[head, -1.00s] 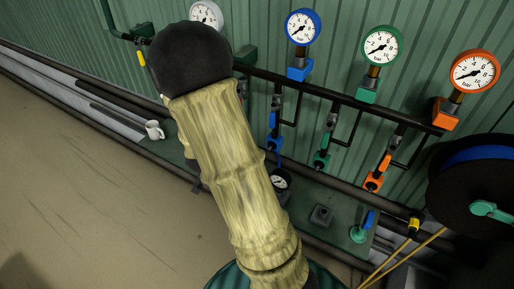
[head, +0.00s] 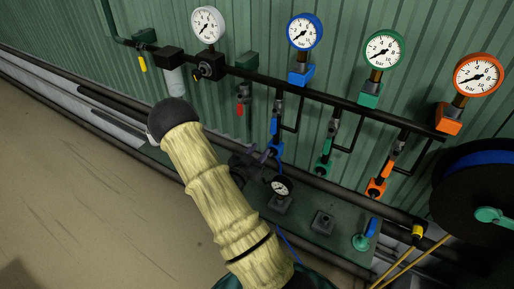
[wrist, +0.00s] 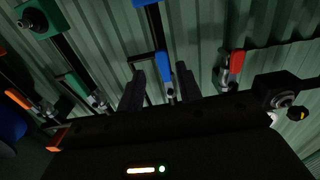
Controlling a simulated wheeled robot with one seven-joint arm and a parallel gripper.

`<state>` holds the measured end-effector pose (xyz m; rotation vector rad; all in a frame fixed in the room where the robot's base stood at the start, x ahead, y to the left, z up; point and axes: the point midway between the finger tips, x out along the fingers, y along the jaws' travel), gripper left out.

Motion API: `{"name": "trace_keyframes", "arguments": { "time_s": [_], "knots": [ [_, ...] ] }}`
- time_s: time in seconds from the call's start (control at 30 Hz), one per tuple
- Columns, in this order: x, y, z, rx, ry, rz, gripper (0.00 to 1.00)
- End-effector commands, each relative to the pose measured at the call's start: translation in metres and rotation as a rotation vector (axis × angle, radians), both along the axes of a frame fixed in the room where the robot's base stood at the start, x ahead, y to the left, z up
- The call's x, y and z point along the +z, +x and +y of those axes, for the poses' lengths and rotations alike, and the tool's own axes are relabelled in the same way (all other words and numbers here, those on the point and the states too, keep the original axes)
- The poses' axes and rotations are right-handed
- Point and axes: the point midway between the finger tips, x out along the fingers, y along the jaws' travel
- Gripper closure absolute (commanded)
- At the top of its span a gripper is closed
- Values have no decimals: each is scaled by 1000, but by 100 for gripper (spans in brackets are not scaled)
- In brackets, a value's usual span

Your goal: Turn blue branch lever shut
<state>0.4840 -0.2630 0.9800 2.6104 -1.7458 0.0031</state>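The blue branch lever (head: 274,126) is on the branch below the blue gauge (head: 304,32), roughly in line with its pipe. In the wrist view the blue lever (wrist: 161,65) appears between the two fingers of my gripper (wrist: 160,76). The fingers are apart, with a visible gap on each side of the lever; I cannot tell how far they are from it in depth. In the head view my gripper (head: 243,168) is a dark shape low on the left of the blue branch, mostly hidden behind my arm.
A red lever (wrist: 236,62) is to the right in the wrist view; a green lever (wrist: 76,86) and an orange lever (wrist: 17,98) are to the left. A dark manifold pipe (head: 340,103) runs above the branches. A hose reel (head: 475,190) stands at the right.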

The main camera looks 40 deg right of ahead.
Motion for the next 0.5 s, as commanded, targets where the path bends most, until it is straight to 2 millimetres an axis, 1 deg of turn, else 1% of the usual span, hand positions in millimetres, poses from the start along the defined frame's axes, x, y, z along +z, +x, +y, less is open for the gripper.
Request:
{"name": "trace_keyframes", "arguments": {
  "time_s": [0.27, 0.5],
  "knots": [
    [0, 3, -8, -1, 2, 1, 65],
    [0, 8, -22, -2, 1, 2, 65]
  ]
}}
